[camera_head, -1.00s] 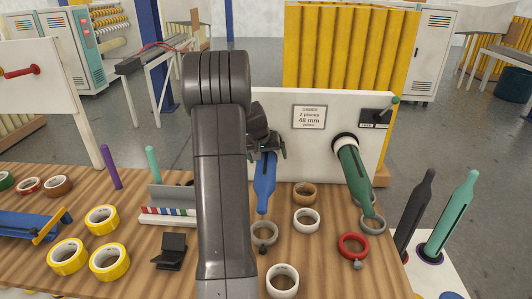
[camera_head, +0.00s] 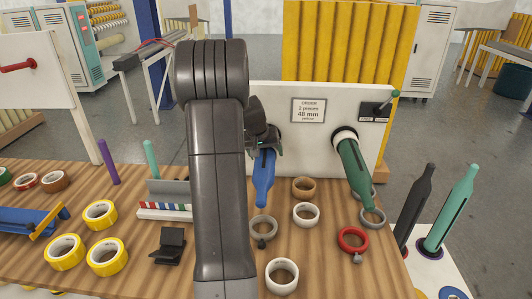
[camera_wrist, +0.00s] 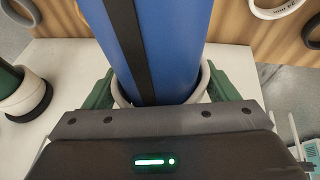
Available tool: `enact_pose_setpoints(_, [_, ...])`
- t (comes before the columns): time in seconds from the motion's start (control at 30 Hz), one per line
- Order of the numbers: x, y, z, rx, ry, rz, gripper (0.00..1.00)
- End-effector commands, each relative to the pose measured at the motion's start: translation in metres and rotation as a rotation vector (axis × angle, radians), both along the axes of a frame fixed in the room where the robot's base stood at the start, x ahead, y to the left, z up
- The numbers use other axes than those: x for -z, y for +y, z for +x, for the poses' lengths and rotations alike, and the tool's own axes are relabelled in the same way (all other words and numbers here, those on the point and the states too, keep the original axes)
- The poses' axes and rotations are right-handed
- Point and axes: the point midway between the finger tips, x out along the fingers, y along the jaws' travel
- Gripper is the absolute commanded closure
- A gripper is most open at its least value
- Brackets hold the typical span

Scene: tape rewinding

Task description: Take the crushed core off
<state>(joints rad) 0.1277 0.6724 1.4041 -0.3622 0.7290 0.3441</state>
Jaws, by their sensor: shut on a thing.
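A blue mandrel (camera_head: 264,182) with a black slot sticks out from the white board, its tip pointing down toward me. It fills the middle of the wrist view (camera_wrist: 178,40). A pale white core (camera_wrist: 204,82) sits around the mandrel's base; most of it is hidden, and I cannot see how crushed it is. My gripper (camera_wrist: 160,88) is shut on this core, with one green finger on each side. In the head view my gripper (camera_head: 264,141) is at the board end of the mandrel, and my arm hides part of it.
A green mandrel (camera_head: 354,175) stands out to the right on the same white board (camera_head: 290,100). Below, the wooden table (camera_head: 330,275) holds a red ring (camera_head: 352,240), white rings (camera_head: 306,214) and a brown ring (camera_head: 304,187). Yellow tape rolls (camera_head: 100,214) lie left.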

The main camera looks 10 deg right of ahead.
Motion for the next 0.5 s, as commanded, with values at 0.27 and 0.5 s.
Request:
enact_pose_setpoints(0.27, [0.002, 0.008, -0.027, -0.001, -0.002, -0.001, 0.43])
enact_pose_setpoints(0.5, [0.002, 0.015, -0.05, -0.001, -0.002, -0.001, 0.43])
